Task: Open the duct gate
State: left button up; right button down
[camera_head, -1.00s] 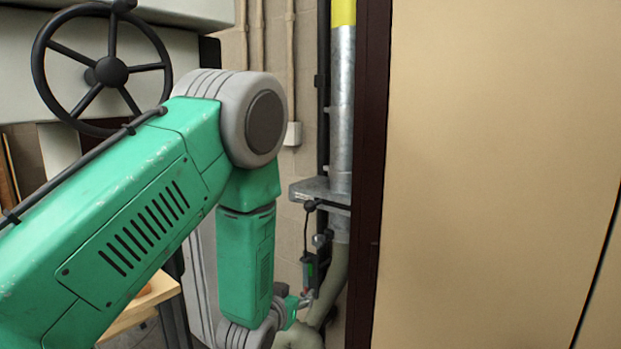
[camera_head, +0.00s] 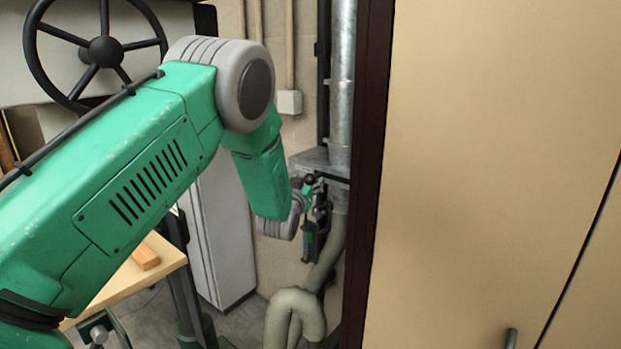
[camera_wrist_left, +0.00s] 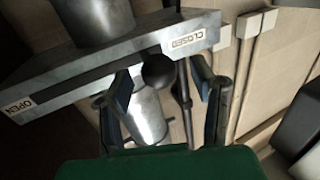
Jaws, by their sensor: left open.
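The duct gate (camera_head: 322,160) is a flat grey metal housing across the vertical galvanised duct, right of my left arm. In the left wrist view the gate housing (camera_wrist_left: 90,72) has an OPEN label (camera_wrist_left: 18,105) at its left end and a CLOSED label (camera_wrist_left: 187,40) at its right. A black ball knob (camera_wrist_left: 159,71) is nearer the CLOSED label. My left gripper (camera_head: 314,190) is just below the gate. In the left wrist view its open fingers (camera_wrist_left: 162,75) stand on either side of the knob, with no clear contact visible. My right gripper is not in view.
A large tan cabinet panel (camera_head: 470,150) with a dark edge fills the right side, close to the duct. A flexible hose (camera_head: 296,305) curls below the duct. A wooden table (camera_head: 130,280) and a black handwheel (camera_head: 103,50) are at the left.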

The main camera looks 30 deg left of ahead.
pick_arm(q)
jog(key=shift+x, duration=1.05)
jog(key=shift+d, duration=0.1)
grip_shut()
jog(key=d, duration=0.8)
jog(key=shift+s+d+b, duration=0.25)
jog(key=shift+s+b, duration=0.05)
jog(key=shift+s, duration=0.05)
grip_release()
jog(key=shift+a, duration=0.2)
jog(key=v, duration=1.2)
